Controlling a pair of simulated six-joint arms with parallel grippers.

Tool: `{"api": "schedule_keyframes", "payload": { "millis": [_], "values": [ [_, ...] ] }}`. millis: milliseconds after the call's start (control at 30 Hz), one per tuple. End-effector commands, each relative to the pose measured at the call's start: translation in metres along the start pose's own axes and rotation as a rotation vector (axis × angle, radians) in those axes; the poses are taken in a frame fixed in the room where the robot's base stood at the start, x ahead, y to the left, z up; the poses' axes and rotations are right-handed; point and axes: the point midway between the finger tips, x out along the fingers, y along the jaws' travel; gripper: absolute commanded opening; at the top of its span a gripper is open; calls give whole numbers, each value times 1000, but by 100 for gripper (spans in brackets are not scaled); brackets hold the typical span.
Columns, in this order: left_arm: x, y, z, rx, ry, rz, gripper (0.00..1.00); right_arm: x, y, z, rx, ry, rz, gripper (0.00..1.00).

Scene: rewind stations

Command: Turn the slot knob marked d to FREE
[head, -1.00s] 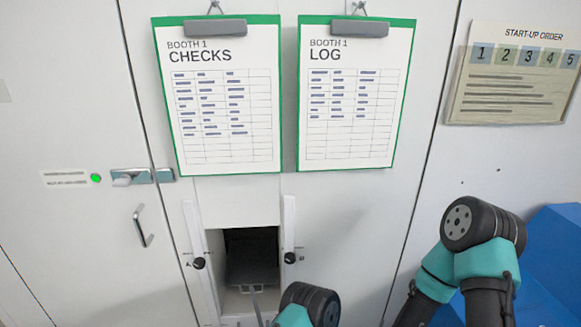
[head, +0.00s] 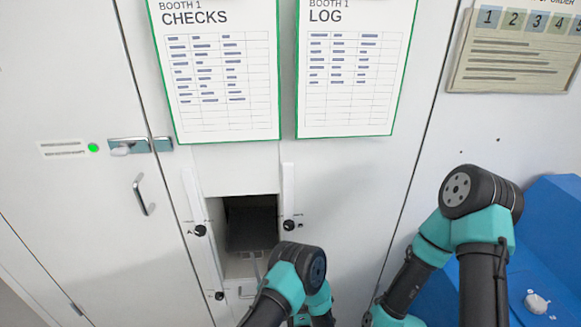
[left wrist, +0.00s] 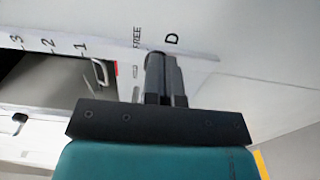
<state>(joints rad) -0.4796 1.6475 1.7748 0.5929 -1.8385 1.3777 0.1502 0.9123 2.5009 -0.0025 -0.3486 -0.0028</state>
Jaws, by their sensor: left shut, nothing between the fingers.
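My left gripper (left wrist: 165,80) is shut and empty in the left wrist view. Its dark fingers are close to the white panel, right beside the printed letter D (left wrist: 171,39) and the word FREE (left wrist: 137,37). The knob marked d cannot be made out; the fingers cover that spot, and I cannot tell whether they touch it. In the head view my left arm hides its own fingers and the lower right of the slot opening. My right arm shows at the right of the head view, but its gripper is out of sight.
Other black knobs flank the open slot (head: 248,225): upper left (head: 200,230), upper right (head: 289,225) and lower left (head: 219,295). A wire handle (left wrist: 100,72) stands near my left fingers. A blue bin (head: 560,235) is at the right.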

Motion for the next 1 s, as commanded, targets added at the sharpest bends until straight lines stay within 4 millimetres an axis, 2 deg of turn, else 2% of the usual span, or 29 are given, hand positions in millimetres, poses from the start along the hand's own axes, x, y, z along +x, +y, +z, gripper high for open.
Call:
{"api": "schedule_keyframes", "payload": {
  "millis": [200, 400, 1000],
  "values": [
    [21, 0, 0, -1, 2, 0, 0, 0, 0, 0, 0, 0, 0, 43],
    [32, 1, 0, -5, 1, 3, 0, 0, 0, 0, 0, 0, 0, 43],
    [34, 2, -1, -10, 3, 3, 0, 0, 0, 0, 0, 0, 0, 43]
  ]
}}
